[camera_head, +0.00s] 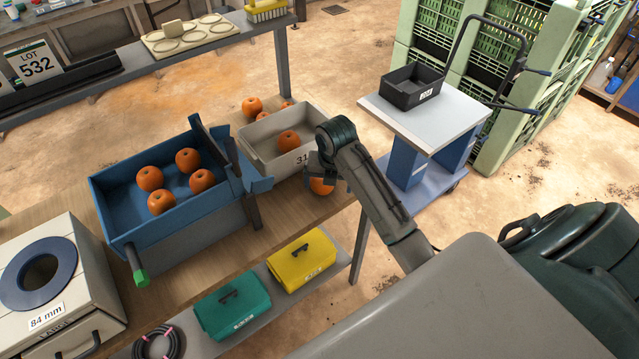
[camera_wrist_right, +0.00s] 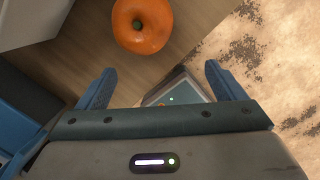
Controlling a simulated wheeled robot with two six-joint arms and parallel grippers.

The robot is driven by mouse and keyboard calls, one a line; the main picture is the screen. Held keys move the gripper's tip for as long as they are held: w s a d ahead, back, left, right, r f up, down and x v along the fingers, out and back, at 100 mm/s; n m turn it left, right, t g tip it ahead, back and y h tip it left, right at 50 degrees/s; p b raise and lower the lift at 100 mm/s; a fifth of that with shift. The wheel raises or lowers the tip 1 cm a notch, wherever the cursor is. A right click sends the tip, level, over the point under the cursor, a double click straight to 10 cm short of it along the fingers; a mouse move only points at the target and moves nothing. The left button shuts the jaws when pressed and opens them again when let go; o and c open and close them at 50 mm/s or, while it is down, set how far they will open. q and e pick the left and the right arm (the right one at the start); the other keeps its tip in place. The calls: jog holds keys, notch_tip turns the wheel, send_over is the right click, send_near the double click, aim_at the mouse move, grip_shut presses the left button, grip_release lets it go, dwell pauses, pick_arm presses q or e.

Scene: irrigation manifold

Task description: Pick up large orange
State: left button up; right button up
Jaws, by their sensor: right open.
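An orange (camera_head: 322,186) lies on the wooden table near its right edge, just in front of the grey bin, partly hidden by my right gripper (camera_head: 316,172). In the right wrist view the same orange (camera_wrist_right: 143,25) shows whole on the wood, beyond the fingertips. My right gripper (camera_wrist_right: 158,85) is open, with nothing between its blue fingers. Several oranges (camera_head: 188,160) lie in the blue tray (camera_head: 112,200). One more orange (camera_head: 289,141) sits in the grey bin (camera_head: 262,160), and a few (camera_head: 252,106) lie behind it. My left gripper is not in view.
A white box with a round blue-rimmed hole (camera_head: 85,262) labelled 84 mm stands at the left. Yellow (camera_head: 302,258) and green (camera_head: 233,304) boxes sit on a lower shelf. A cart (camera_head: 430,110) with a black bin (camera_head: 411,87) stands to the right.

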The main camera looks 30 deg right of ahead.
jog(key=w+r+n, duration=0.2)
jog(key=r+n, duration=0.1)
jog(key=w+r+n, duration=0.1)
jog(key=n, duration=0.1)
jog(key=shift+w+d+r, duration=0.25)
jog(key=shift+w+d, duration=0.15)
jog(key=shift+w+r+n, duration=0.2)
jog(key=shift+r+n, duration=0.2)
jog(key=shift+n, duration=0.2)
jog(key=f+b, duration=0.3)
jog(key=b, duration=0.1)
jog(key=f+b, duration=0.2)
jog(key=shift+w+d+f, duration=0.1)
jog(key=shift+w+f, duration=0.2)
jog(key=shift+w, duration=0.05)
jog(key=shift+d+f+b, duration=0.15)
jog(key=shift+f+b, duration=0.6)
jog(key=shift+b, duration=0.1)
jog(key=shift+w+d+f+p, duration=0.1)
jog(key=shift+f+p, duration=0.2)
jog(key=shift+f, duration=0.6)
jog(key=shift+w+d+f+p, duration=0.1)
jog(key=shift+f+p, duration=0.15)
jog(key=shift+f, duration=0.6)
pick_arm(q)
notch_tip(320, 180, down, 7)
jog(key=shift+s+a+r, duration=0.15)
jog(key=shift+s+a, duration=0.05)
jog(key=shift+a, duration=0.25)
